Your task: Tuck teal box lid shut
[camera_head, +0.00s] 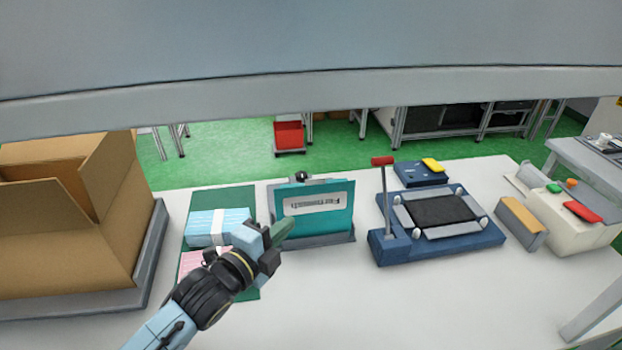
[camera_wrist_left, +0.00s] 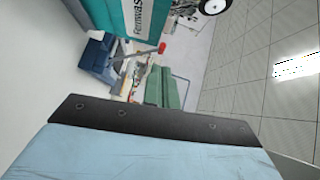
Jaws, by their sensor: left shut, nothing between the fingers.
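The teal box (camera_head: 341,222) stands upright in a grey holder (camera_head: 330,240) at the middle of the table. Its front carries a white label with upside-down lettering. A lid flap cannot be clearly told from the rest of the box. My left gripper (camera_head: 285,232) is shut and empty, with its green fingers in front of the box's lower left side. I cannot tell whether they touch it. In the left wrist view the box (camera_wrist_left: 112,17) shows at the top, beyond the green fingers (camera_wrist_left: 165,92). My right gripper is not in view.
A green mat (camera_head: 235,196) with blue-white packs (camera_head: 205,222) and pink packs (camera_head: 190,262) lies left of the box. A large open carton (camera_head: 60,235) stands far left. A blue sealing machine (camera_head: 440,245) with an upright red-topped lever stands right. The table front is clear.

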